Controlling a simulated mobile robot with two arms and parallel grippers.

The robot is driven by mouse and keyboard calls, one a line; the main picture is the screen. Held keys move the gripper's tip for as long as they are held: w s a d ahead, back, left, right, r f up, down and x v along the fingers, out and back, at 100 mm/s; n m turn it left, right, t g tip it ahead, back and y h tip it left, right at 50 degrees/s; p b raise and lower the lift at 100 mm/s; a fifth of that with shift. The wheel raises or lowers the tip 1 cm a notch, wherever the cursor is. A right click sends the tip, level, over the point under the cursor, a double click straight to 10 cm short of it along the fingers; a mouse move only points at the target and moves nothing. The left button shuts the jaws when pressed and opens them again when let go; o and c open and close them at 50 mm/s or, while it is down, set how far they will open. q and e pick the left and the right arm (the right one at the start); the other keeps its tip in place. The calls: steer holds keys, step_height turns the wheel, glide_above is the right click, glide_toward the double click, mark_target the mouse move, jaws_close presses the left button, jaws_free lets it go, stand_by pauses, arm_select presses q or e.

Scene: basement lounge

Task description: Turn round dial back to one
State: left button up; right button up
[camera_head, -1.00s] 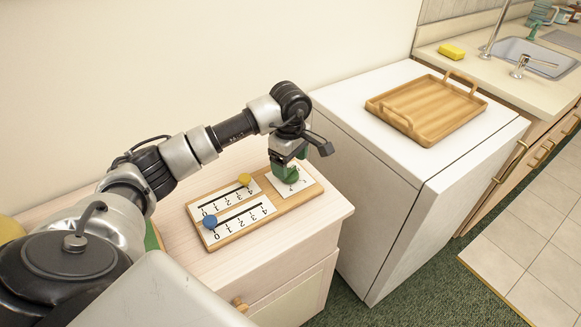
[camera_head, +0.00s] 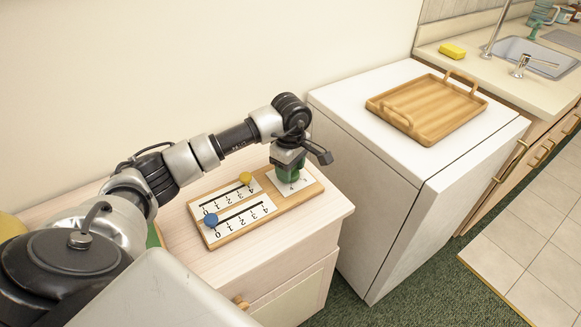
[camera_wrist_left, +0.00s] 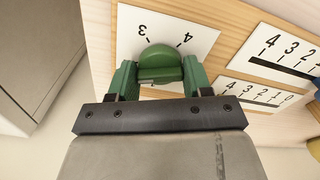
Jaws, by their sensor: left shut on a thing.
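The round green dial (camera_wrist_left: 160,60) sits on a white card (camera_wrist_left: 205,37) at one end of a wooden board (camera_head: 306,191). In the wrist view the numbers 3 and 4 show on the card at the dial's far side; other marks are hidden. My left gripper (camera_wrist_left: 159,76) has green fingers on both sides of the dial and is shut on it. In the head view the gripper (camera_head: 288,171) comes down over the dial from above and hides much of it. The dial's exact pointing is hard to tell. My right gripper is not in view.
The board also carries a yellow slider knob (camera_head: 246,178) and a blue slider knob (camera_head: 211,220) on numbered scales. It lies on a light wooden cabinet (camera_head: 285,238). A white appliance (camera_head: 375,190) with a wooden tray (camera_head: 428,107) stands to the right, the wall behind.

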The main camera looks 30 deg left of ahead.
arm_select(q)
steer(key=n, duration=0.2)
steer(key=shift+n, duration=0.3)
steer(key=n+b, duration=0.1)
steer(key=n, duration=0.3)
steer(key=shift+n, duration=0.3)
steer(key=n, duration=0.3)
steer(key=shift+n, duration=1.8)
steer(key=o, duration=0.9)
